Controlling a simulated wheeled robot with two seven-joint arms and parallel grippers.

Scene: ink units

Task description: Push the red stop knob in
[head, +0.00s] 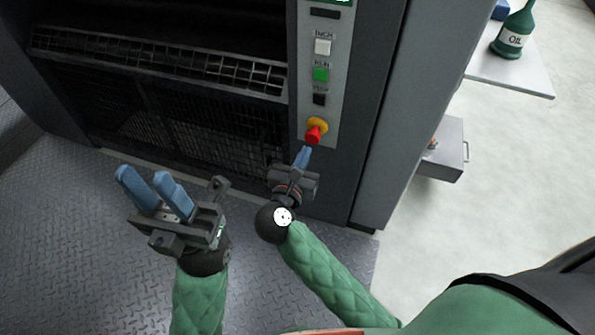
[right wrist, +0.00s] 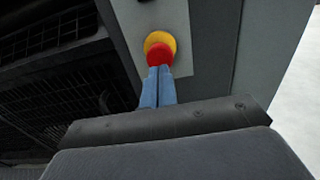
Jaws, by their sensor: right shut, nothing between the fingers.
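The red stop knob (head: 314,136) sits on a yellow collar (head: 318,124) at the bottom of a grey control panel (head: 335,100) on the machine. In the right wrist view the knob (right wrist: 158,54) stands just beyond my fingertips. My right gripper (head: 304,152) is shut and empty, its blue fingers pointing at the knob. The fingertips (right wrist: 158,70) are at or very near the knob's front; I cannot tell whether they touch. My left gripper (head: 146,186) is open and empty, away to the left above the floor plate.
Above the knob are a black button (head: 319,99), a green button (head: 320,74) and a white button (head: 322,46). A mesh guard (head: 200,125) fills the machine's front to the left. A white table (head: 500,75) with a green oil bottle (head: 513,36) stands at right.

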